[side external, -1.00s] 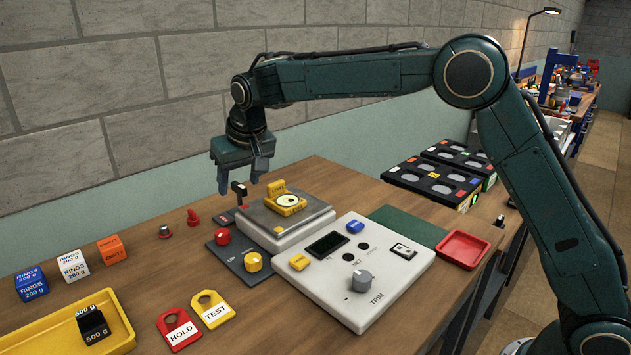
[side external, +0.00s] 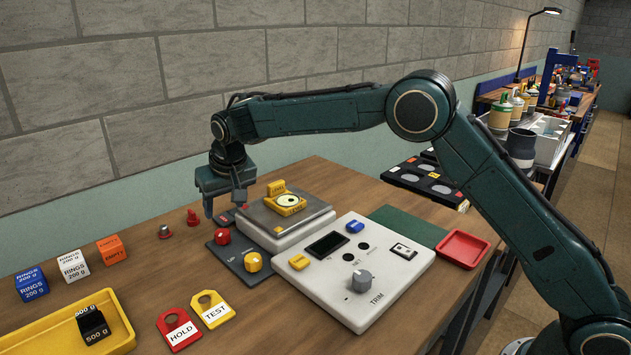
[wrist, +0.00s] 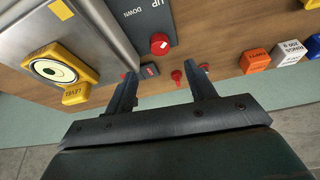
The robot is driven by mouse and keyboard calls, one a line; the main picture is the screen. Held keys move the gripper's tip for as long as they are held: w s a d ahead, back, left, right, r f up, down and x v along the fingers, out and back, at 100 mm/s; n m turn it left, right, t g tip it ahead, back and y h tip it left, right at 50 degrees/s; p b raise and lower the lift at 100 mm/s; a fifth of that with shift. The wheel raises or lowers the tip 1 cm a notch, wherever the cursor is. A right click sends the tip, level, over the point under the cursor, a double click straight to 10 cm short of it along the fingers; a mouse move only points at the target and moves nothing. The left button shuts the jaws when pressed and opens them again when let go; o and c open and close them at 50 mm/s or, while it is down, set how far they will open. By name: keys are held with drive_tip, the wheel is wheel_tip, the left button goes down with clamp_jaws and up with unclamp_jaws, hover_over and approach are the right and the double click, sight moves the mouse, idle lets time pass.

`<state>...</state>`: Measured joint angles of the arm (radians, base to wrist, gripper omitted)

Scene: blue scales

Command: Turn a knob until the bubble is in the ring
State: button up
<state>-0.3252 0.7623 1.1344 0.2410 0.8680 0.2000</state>
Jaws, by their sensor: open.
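The yellow bubble level (side external: 285,204) sits on the metal plate of the scale (side external: 318,208); it also shows in the wrist view (wrist: 55,70). Its round pale vial has a dark ring, but the bubble's position is too small to tell. A red knob (side external: 222,236) and a yellow knob (side external: 253,262) stand on the dark panel in front of the scale. The red knob also shows in the wrist view (wrist: 160,44), beside UP and DOWN lettering. My gripper (side external: 224,207) is open and empty, fingers down, behind the red knob and apart from it.
A grey TRIM knob (side external: 361,281) is on the white console (side external: 345,306) at right. Red pegs (side external: 192,217) stand left of my gripper. Weight blocks (side external: 73,265), a yellow tray (side external: 122,325) and HOLD and TEST tags (side external: 179,328) lie at left. A red tray (side external: 463,248) is at right.

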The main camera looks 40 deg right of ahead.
sight(223, 232)
drive_tip(key=x, duration=1)
drive_tip(key=shift+f, duration=0.2)
drive_tip(key=c, duration=1)
